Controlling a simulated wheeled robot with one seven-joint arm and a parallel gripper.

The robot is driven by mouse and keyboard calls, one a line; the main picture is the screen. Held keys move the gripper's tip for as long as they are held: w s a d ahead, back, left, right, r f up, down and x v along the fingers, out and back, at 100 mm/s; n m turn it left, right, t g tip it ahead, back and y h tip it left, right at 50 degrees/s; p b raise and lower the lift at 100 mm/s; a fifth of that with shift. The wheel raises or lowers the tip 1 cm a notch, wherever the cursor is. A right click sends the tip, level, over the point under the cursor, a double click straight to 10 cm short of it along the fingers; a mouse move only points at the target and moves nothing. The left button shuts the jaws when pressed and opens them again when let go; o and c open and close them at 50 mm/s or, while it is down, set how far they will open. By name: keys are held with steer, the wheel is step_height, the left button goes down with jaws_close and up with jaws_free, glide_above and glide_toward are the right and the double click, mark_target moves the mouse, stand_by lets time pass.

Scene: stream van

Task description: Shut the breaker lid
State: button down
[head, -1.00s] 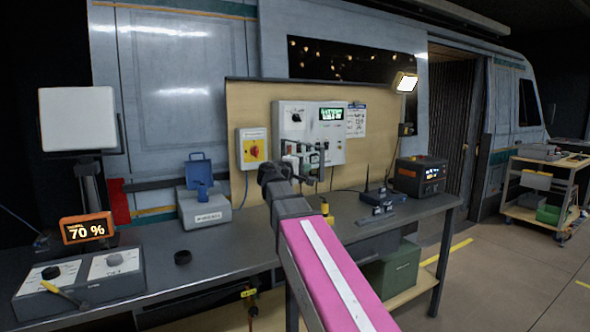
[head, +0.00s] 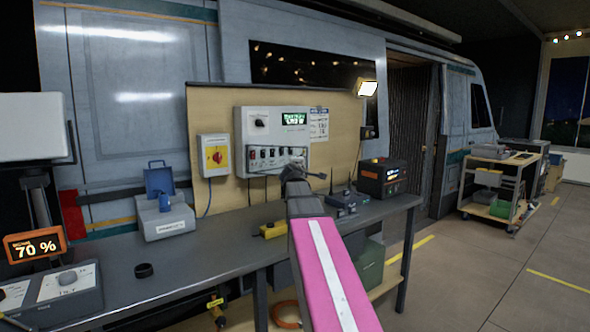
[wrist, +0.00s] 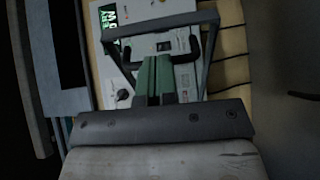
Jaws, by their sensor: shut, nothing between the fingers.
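The white breaker panel (head: 285,132) stands on the plywood board behind the bench. Its row of switches (head: 268,153) is along the lower part, with a thin dark outline around it; I cannot tell for certain how far the lid stands open. My gripper (head: 297,172) is in front of the panel's lower right part and hides some of it. In the wrist view my green fingers (wrist: 154,80) are together and empty, pointing at the panel face (wrist: 170,45). A dark angular frame (wrist: 165,22) spans the area around the fingers; I cannot tell if they touch it.
A grey box with an open blue lid (head: 168,222) and a yellow-and-red switch box (head: 215,156) are to the left. A router (head: 346,200) and a black power unit (head: 383,178) are to the right. Cables hang below the panel.

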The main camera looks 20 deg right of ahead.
steer(key=a+x, duration=0.1)
steer(key=x, duration=1.2)
steer(key=w+a+x, duration=0.1)
steer(key=a+x, duration=0.1)
steer(key=x, duration=1.1)
steer(key=shift+w+r, duration=0.3)
steer(key=shift+w, duration=0.1)
steer(key=s+d, duration=0.7)
steer(key=s, duration=0.5)
steer(key=shift+s+d, duration=0.15)
steer(key=shift+s, duration=0.05)
